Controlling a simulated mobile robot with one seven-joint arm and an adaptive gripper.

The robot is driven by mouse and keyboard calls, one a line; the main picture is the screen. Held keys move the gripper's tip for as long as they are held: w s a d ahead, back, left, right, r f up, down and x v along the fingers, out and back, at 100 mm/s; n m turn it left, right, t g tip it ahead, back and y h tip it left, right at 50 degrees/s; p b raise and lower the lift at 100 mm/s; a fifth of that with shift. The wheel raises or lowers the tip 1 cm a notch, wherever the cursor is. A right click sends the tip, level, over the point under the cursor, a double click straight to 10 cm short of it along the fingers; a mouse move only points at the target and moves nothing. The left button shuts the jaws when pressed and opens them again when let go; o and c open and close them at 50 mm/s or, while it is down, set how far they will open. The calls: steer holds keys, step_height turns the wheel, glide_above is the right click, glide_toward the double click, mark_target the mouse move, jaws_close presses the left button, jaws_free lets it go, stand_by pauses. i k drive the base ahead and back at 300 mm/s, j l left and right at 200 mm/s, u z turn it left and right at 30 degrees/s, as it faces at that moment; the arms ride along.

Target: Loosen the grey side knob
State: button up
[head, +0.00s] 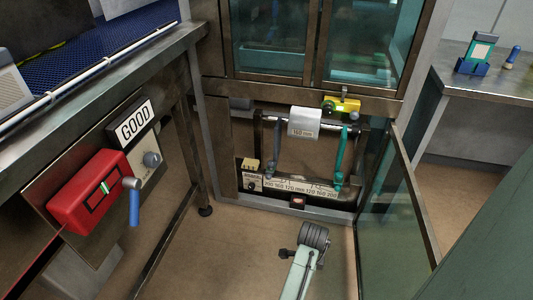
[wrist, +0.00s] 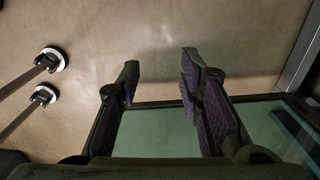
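My gripper (wrist: 159,78) is open and empty in the wrist view, its dark fingers apart over brown floor and greenish glass. No knob shows between them. In the head view, a grey round knob (head: 151,159) sits on a pale plate beside a red box (head: 92,192). I cannot tell for certain which is the side knob. The divider carries a white block (head: 304,122) marked 160 mm, a grey lever (head: 276,150) and a teal lever (head: 343,150). A scale plate (head: 291,187) runs below.
An open glass door (head: 397,205) stands right of the divider. A side table (head: 497,85) stands at the right. Brown floor (head: 225,250) lies open in front.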

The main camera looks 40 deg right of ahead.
mark_target(271, 164)
steer(key=i+l, duration=0.75)
steer(key=i, duration=0.15)
steer(key=i+l, duration=0.8)
steer(key=i, duration=0.15)
